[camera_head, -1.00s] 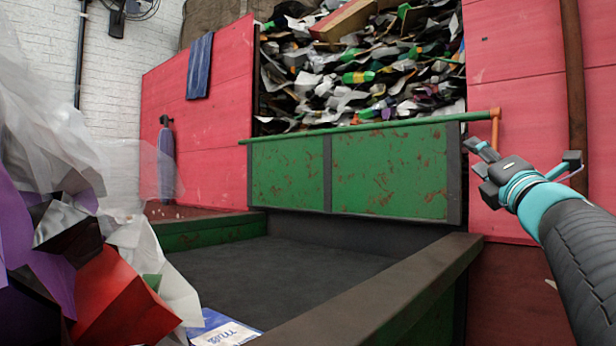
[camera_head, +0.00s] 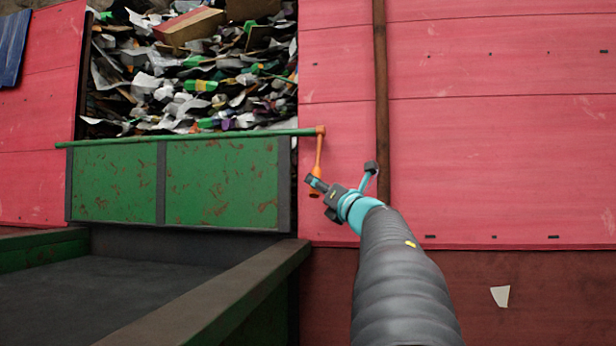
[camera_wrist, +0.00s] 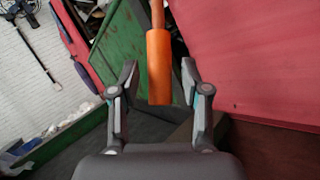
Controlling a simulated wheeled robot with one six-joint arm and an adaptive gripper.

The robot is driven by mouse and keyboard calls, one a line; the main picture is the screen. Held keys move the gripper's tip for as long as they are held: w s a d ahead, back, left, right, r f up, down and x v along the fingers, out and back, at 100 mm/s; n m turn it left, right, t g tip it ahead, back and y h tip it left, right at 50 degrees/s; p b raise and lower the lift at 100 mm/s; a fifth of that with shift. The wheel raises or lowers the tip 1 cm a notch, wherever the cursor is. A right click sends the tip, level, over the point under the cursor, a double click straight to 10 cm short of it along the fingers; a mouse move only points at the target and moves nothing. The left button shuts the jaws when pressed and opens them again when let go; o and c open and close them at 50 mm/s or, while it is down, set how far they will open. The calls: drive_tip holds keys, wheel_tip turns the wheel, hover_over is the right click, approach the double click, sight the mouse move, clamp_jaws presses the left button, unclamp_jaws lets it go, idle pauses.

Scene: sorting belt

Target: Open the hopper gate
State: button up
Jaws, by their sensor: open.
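The green hopper gate (camera_head: 222,184) hangs closed below the heap of waste, with a green rod (camera_head: 190,137) along its top edge. An orange lever (camera_head: 319,152) hangs down from the rod's right end. My gripper (camera_head: 313,184) is at the lever's lower end in the head view. In the wrist view, the thick orange handle (camera_wrist: 159,66) stands between the two open fingers of my gripper (camera_wrist: 159,85). There is a gap on both sides, and neither finger visibly touches it.
Mixed waste (camera_head: 195,80) fills the hopper opening above the gate. The dark belt (camera_head: 90,290) lies below it, with a brown-topped side rail (camera_head: 215,295) left of my arm. A red panel wall (camera_head: 480,130) and a brown vertical pipe (camera_head: 381,90) stand behind my gripper.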

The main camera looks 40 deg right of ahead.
drive_tip(key=shift+p+x, duration=0.5)
drive_tip(key=shift+x, duration=2.05)
clamp_jaws()
